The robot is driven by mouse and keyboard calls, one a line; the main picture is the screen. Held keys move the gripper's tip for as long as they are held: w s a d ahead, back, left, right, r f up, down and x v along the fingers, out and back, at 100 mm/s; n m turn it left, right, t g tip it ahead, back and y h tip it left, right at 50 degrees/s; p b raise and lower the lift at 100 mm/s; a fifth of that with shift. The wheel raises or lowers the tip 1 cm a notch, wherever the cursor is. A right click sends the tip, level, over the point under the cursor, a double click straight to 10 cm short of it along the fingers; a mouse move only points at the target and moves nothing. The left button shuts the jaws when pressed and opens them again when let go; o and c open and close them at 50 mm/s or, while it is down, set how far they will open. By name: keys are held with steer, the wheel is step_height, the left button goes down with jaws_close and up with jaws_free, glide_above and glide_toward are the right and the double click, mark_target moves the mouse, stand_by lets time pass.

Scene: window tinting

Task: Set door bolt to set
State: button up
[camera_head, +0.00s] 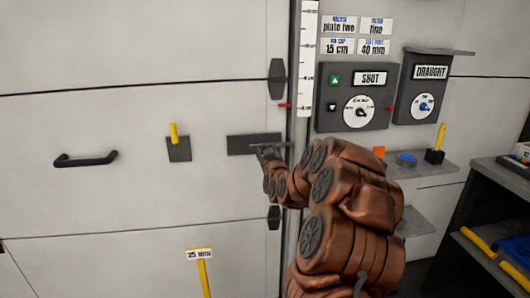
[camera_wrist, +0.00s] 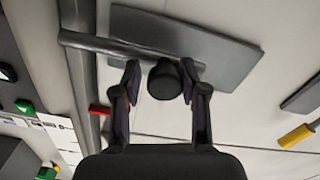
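The door bolt is a grey bar (camera_wrist: 110,44) on a dark backing plate (camera_head: 240,145) at the right edge of the pale door. In the head view the bar reaches rightward past the plate toward the door frame. A round black knob (camera_wrist: 164,80) sticks out from the bolt toward the wrist camera. My gripper (camera_wrist: 160,82) is open, with its two fingertips on either side of the knob. A gap shows at the left finger; I cannot tell whether the right finger touches. In the head view my gripper (camera_head: 268,151) is at the plate's right end, partly hiding the bolt.
A yellow lever on a dark plate (camera_head: 179,149) and a black handle (camera_head: 85,160) are on the door to the left. Hinge-like blocks (camera_head: 277,79) sit by the frame. Control boxes marked SHUT (camera_head: 383,110) and DRAUGHT (camera_head: 410,90) are right, above a shelf (camera_head: 430,166).

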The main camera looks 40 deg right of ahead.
steer(key=o, duration=0.3)
steer(key=shift+d, duration=0.1)
steer(key=shift+o, duration=0.2)
steer(key=v, duration=0.7)
steer(key=shift+s+a, duration=0.25)
stand_by(0.5)
